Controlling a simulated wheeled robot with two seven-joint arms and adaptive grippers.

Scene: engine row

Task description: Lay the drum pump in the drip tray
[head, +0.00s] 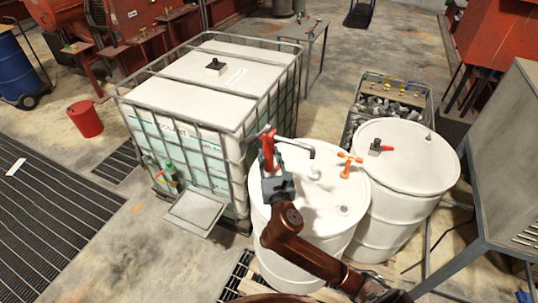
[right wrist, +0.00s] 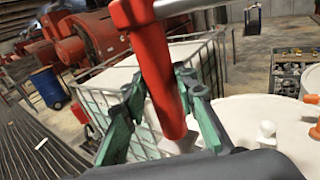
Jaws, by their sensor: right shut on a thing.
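The drum pump (head: 268,150), a red body with a grey spout reaching right, is upright in my right gripper (head: 277,180). In the head view it stands in front of the left white drum's left edge; its lower end is hidden behind the gripper. In the right wrist view the green fingers (right wrist: 163,95) close around the pump's red tube (right wrist: 158,70) from both sides. The drip tray (head: 197,209), shallow and grey, sits at the foot of the caged tank, left of my right gripper. It looks empty. My left gripper is out of view.
The caged white tank (head: 225,75) stands behind the tray. The left white drum (head: 325,205) has an orange-handled fitting (head: 348,163) on top; another white drum (head: 405,155) stands right of it. A red bucket (head: 86,119) stands on the floor.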

